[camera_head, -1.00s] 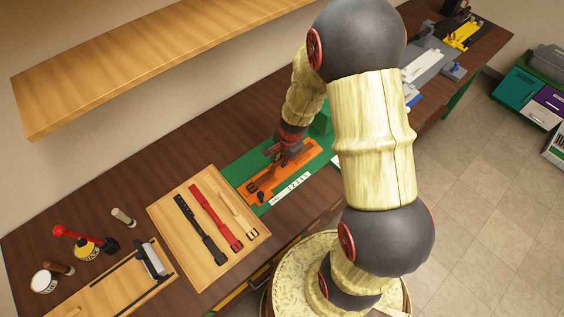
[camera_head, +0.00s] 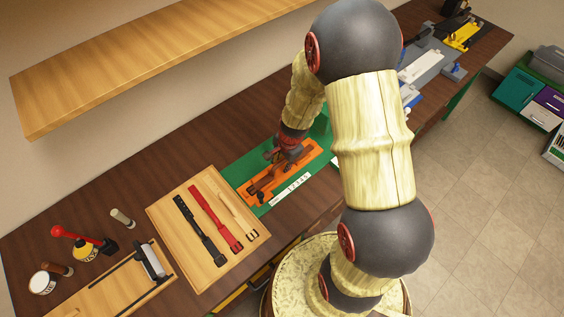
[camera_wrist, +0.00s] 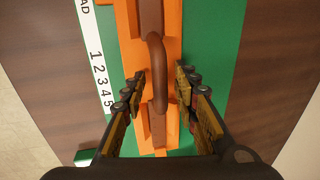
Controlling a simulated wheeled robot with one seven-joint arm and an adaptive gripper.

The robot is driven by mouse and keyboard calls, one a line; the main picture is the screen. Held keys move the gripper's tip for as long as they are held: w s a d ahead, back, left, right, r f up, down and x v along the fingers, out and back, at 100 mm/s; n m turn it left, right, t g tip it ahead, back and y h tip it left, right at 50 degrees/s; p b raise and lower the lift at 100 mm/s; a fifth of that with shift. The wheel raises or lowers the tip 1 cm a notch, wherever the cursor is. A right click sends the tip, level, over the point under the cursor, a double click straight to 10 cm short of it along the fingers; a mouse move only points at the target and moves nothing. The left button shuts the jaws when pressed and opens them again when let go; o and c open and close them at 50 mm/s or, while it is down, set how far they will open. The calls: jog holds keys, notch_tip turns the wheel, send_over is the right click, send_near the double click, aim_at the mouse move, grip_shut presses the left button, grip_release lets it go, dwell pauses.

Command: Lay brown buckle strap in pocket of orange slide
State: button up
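The orange slide (camera_head: 311,158) lies on the green base and also shows in the wrist view (camera_wrist: 128,35). The brown buckle strap (camera_wrist: 150,15) runs lengthwise along the slide's middle. Its lower stretch (camera_wrist: 158,135) appears within the slide's channel, while a rounded brown part bows across between my fingers. I cannot tell how deep the strap sits. In the head view the strap's near end (camera_head: 262,185) shows on the slide. My gripper (camera_wrist: 160,75) is low over the slide, its fingers apart on either side of the brown part with gaps showing. In the head view my gripper (camera_head: 285,160) hides the slide's middle.
A numbered white strip (camera_head: 290,189) lies along the slide's near side. A wooden board (camera_head: 183,245) to the left holds black, red and pale straps. Bottles and a wax tin (camera_head: 43,282) stand farther left. A wooden shelf (camera_head: 150,60) hangs above.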

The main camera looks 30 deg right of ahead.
jog(key=s+a+r+n+t+p, duration=0.1)
jog(key=s+a+r+n, duration=0.15)
jog(key=r, duration=0.65)
jog(key=s+a+r+n+p, duration=0.1)
jog(key=s+r+n, duration=0.15)
jog(key=r, duration=0.75)
jog(key=s+a+r+n+t+p, duration=0.1)
jog(key=s+a+r+n, duration=0.15)
jog(key=r, duration=0.65)
jog(key=s+a+r+n+t, duration=0.1)
jog(key=s+a+r+n, duration=0.2)
jog(key=s+r+n, duration=0.5)
notch_tip(320, 180, up, 2)
jog(key=shift+s+a+r, duration=0.2)
jog(key=shift+s+a, duration=0.05)
jog(key=shift+s, duration=0.8)
notch_tip(320, 180, down, 10)
jog(key=b, duration=1)
